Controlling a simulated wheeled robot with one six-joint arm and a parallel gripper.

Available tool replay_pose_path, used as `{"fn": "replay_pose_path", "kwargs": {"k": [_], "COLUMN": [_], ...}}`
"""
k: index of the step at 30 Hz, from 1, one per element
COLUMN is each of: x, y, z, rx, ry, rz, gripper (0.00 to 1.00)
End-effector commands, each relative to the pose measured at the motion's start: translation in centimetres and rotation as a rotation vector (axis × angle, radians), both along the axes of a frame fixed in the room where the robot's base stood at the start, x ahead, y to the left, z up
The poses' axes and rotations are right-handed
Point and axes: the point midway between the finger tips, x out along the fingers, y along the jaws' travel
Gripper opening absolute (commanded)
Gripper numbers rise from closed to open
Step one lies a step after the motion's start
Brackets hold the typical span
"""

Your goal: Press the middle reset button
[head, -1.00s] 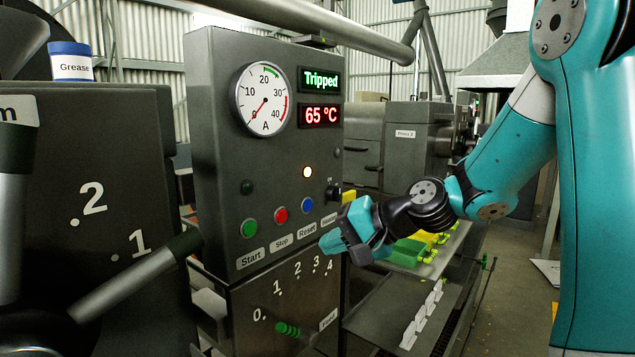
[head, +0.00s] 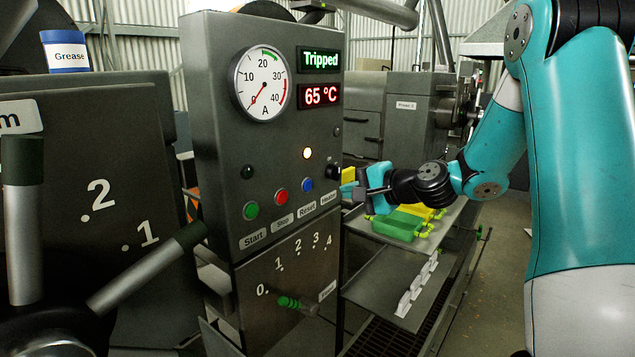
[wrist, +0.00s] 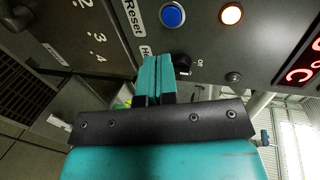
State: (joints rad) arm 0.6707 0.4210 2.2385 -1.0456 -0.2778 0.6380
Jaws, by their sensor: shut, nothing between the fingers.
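The blue button (head: 307,185) sits above the Reset label (head: 306,209) on the grey control panel (head: 225,120). It also shows in the wrist view (wrist: 173,15), just beyond my fingertips and slightly right. A red button (head: 281,196) above Stop and a green button (head: 251,210) above Start are to its left. My gripper (head: 347,190) is shut and empty, near the panel's right edge. In the wrist view my gripper (wrist: 156,58) lies beside the black Heater knob (wrist: 183,61). The gap to the panel cannot be told.
The panel shows "Tripped" (head: 320,59) and "65 °C" (head: 320,96), with a lit lamp (head: 307,153). A lever with a green grip (head: 290,302) sticks out below. Green and yellow parts (head: 400,222) lie on a shelf right of the panel. Metal bars cross the left foreground.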

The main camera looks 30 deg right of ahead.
Motion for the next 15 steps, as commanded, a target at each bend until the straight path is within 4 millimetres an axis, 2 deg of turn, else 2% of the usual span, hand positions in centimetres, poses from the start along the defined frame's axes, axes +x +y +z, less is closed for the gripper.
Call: {"fn": "replay_pose_path", "kwargs": {"k": [3, 7, 9, 15], "x": [2.4, 4.7, 5.8, 7.8], "y": [1.2, 2.1, 2.5, 3.2], "z": [-0.4, -1.2, -1.0, -1.3], "rx": [0.001, 0.001, -0.001, -0.001], "ry": [0.003, 0.001, 0.000, 0.000], "rz": [0.007, 0.005, 0.004, 0.000], "gripper": [0.00, 0.00, 0.00, 0.00]}}
